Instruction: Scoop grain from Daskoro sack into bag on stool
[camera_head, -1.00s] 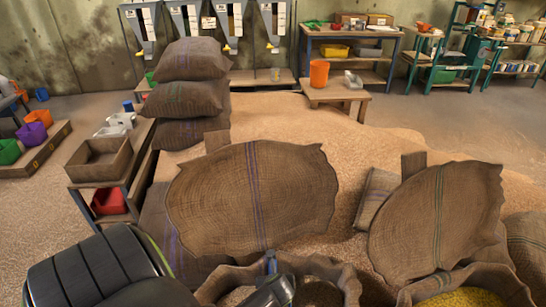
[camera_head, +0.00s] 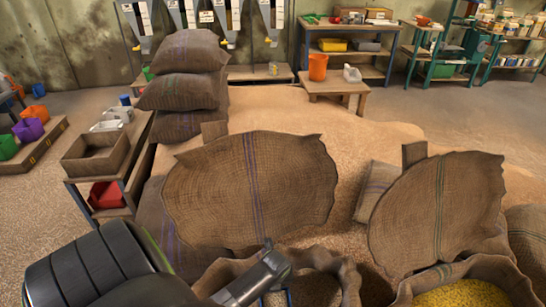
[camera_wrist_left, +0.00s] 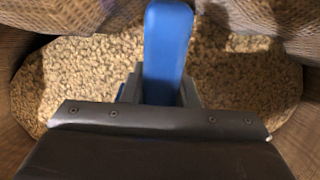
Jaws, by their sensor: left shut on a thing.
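An open burlap sack (camera_head: 345,272) stands at the bottom centre of the head view, its rim rolled. My left gripper (camera_head: 272,264) is over this sack's mouth. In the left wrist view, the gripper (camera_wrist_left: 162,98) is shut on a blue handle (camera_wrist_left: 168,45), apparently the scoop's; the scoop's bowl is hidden. Pale grain (camera_wrist_left: 235,75) fills the view below it, between the sack walls. No name is readable on the sack. I cannot make out a bag on a stool. My right gripper is out of view.
A second open sack with yellow grain (camera_head: 460,295) stands at the lower right. A low wooden table (camera_head: 336,87) at the back holds an orange bucket (camera_head: 318,67) and a white container (camera_head: 352,74). Stacked full sacks (camera_head: 185,90) and a shelf with boxes (camera_head: 95,158) are at left.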

